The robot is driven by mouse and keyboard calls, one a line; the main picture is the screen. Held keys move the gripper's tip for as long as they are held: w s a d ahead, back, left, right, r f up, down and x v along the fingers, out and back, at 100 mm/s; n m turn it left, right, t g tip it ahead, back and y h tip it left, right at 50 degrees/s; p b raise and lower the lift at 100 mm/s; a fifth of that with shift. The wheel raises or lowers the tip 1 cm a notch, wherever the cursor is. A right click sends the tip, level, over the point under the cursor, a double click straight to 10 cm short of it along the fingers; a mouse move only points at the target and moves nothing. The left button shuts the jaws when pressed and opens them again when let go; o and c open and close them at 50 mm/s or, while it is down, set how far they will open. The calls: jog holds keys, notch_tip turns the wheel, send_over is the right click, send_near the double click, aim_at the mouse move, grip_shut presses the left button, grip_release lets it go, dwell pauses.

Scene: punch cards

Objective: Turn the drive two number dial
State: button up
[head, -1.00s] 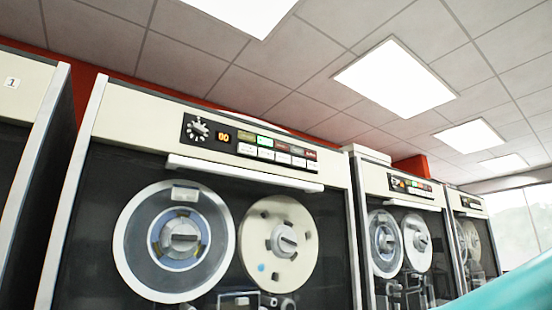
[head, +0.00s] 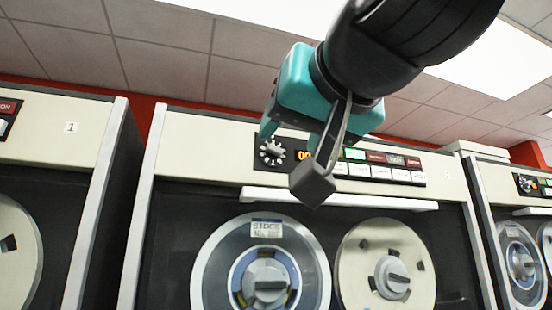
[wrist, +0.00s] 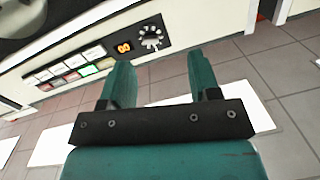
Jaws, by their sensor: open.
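The number dial (head: 271,151) is a round dark knob with pale marks at the left end of the control panel on the middle tape drive (head: 195,150). It also shows in the wrist view (wrist: 151,39), past my fingertips. No number label is visible on this drive. My gripper (head: 290,142) has teal fingers and is open and empty, in front of the panel just right of the dial in the head view. In the wrist view my gripper (wrist: 163,72) has clear space between its fingers. Contact with the dial is not visible.
An orange display (head: 303,155) and lit buttons (head: 385,172) sit right of the dial. A white ledge (head: 370,202) juts out below the panel. A drive labelled 1 (head: 71,127) stands to the left, another drive (head: 500,180) to the right. Two tape reels are below.

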notch_tip(320, 180, up, 4)
jog(key=s+d+m, duration=0.2)
jog(key=h+p, duration=0.1)
jog(key=p, duration=0.4)
send_near(275, 151)
jog(key=shift+m+t, duration=0.3)
jog(key=x, duration=0.9)
jog(key=shift+f, duration=0.25)
jog(key=shift+c, duration=0.2)
jog(key=c, duration=0.9)
